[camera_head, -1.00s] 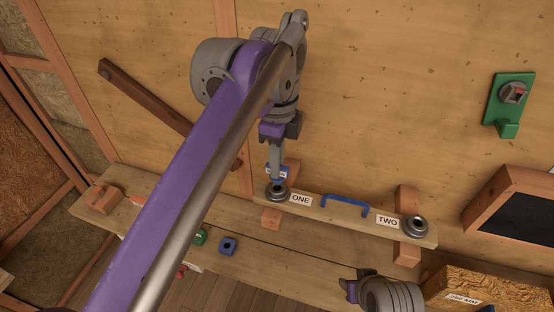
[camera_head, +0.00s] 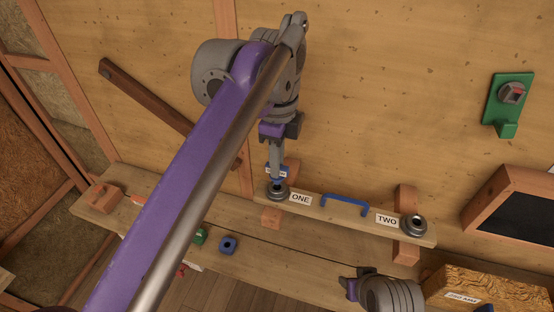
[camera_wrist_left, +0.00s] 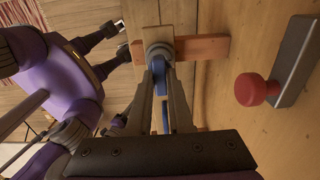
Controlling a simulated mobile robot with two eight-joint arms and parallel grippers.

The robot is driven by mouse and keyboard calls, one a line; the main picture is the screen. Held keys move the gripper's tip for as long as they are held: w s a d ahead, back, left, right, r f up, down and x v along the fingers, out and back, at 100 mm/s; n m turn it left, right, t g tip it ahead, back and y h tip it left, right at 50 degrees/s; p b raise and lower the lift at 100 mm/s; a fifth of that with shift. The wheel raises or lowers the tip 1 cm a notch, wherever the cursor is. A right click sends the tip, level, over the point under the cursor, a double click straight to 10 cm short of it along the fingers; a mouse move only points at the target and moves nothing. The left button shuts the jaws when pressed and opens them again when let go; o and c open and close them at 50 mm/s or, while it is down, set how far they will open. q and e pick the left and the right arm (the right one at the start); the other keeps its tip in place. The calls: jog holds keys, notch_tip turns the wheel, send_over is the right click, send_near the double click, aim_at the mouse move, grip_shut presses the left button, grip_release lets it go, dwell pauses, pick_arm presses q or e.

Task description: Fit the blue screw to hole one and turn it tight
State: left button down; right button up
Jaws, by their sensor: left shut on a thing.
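My left gripper (camera_head: 276,172) is shut on the blue screw (camera_head: 278,180) and points down over hole one, a grey metal ring (camera_head: 277,193) beside the ONE label (camera_head: 300,199). The left wrist view shows the blue screw (camera_wrist_left: 160,80) upright between the fingers, lined up with the ring (camera_wrist_left: 158,53). The fingers hide part of the screw, and I cannot tell how deep it sits. Hole two (camera_head: 414,225) is at the board's right end by the TWO label (camera_head: 387,221). My right gripper (camera_head: 358,283) is apart from the board, its fingers spread and empty.
A shelf (camera_head: 290,258) below holds a small blue block (camera_head: 229,246) and a green one (camera_head: 200,236). A green wall bracket (camera_head: 510,103) and a dark framed panel (camera_head: 522,215) are at right. A red knob (camera_wrist_left: 253,89) shows in the wrist view.

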pick_arm(q)
jog(key=shift+f+b, duration=0.6)
jog(key=shift+f, duration=1.05)
jog(key=c, duration=0.7)
grip_release()
jog(key=shift+c, duration=0.2)
notch_tip(320, 180, up, 11)
jog(key=shift+f+p, duration=0.1)
jog(key=shift+p, duration=0.9)
